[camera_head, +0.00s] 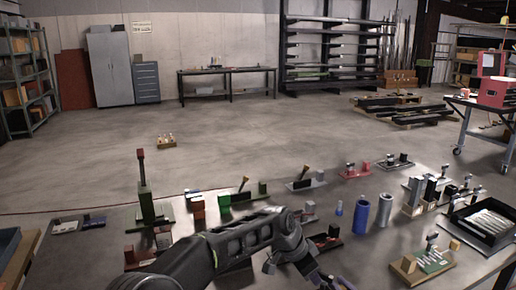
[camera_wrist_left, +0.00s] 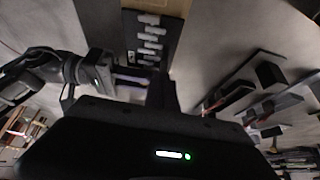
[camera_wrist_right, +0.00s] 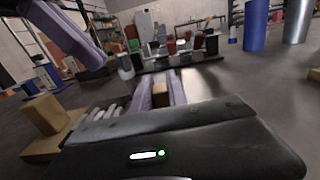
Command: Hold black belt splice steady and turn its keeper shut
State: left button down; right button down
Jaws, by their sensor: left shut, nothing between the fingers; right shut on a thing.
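A black strip with white lacing-like pieces (camera_wrist_left: 150,42), apparently the belt splice, lies on a tan board (camera_wrist_left: 157,6) in the left wrist view. My left gripper (camera_wrist_left: 160,88) is shut and empty, pointing towards the near end of the strip; I cannot tell whether it touches. In the head view it is at the bottom edge (camera_head: 334,282). My right gripper (camera_wrist_right: 160,90) shows pale purple fingers shut on a small tan piece (camera_wrist_right: 158,87). White pieces (camera_wrist_right: 97,118) and a wooden block (camera_wrist_right: 43,115) lie left of it. The keeper's position cannot be told.
Several coloured fixtures stand across the table, including a green one (camera_head: 146,206) and a red one (camera_head: 355,172). A black tray (camera_head: 455,222) and a wooden-based fixture (camera_head: 405,266) are at the right.

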pick_arm(q)
jog(key=shift+w+a, duration=0.3)
jog(key=shift+w, duration=0.4)
dwell(0.6)
jog(key=shift+a, duration=0.1)
jog(key=shift+a, duration=0.3)
dwell(0.3)
notch_tip(320, 180, up, 6)
dwell(0.5)
jog(key=shift+s, duration=0.1)
